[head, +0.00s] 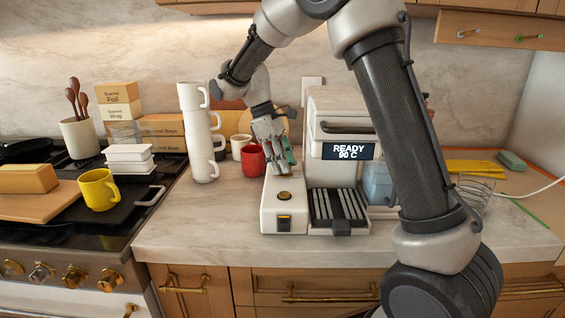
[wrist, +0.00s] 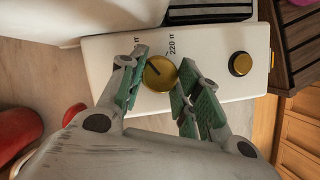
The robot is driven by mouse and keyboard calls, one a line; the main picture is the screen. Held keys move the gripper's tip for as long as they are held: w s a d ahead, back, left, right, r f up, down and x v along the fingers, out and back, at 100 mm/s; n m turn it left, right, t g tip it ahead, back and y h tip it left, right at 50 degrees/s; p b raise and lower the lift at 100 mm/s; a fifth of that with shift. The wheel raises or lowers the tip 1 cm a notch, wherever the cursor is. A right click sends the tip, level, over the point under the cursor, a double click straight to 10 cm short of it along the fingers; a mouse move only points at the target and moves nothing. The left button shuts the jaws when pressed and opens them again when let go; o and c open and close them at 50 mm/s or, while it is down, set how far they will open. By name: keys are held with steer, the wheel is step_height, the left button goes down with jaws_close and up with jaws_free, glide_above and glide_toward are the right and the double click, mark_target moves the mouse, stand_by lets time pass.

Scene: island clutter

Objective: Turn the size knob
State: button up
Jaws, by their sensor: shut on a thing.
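The size knob (wrist: 160,74) is a round brass dial with a dark pointer line, on the white side unit (wrist: 100,58) of the coffee machine. A printed "220 ml" mark and part of another mark sit beside it in the wrist view. My gripper (wrist: 162,84) is shut on the knob, its green-padded fingers on either side of it. In the head view my gripper (head: 284,165) reaches down to the back of the white unit (head: 284,216) and hides the knob. A second brass button (wrist: 240,64) stands clear of my fingers; it also shows in the head view (head: 284,197).
The coffee machine (head: 333,106) reads "READY 90 C", with a slatted drip tray (head: 338,207) in front. A red mug (head: 251,160), a cream mug (head: 240,146) and a tall stack of white mugs (head: 204,172) stand left. The counter front left (head: 200,222) is clear.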

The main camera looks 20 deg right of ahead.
steer(key=shift+m, duration=0.4)
steer(key=o, duration=1)
steer(key=shift+o, duration=0.2)
steer(key=shift+r, duration=0.1)
steer(key=v, duration=1.1)
steer(key=shift+w+r, duration=0.35)
steer(key=shift+a, duration=0.15)
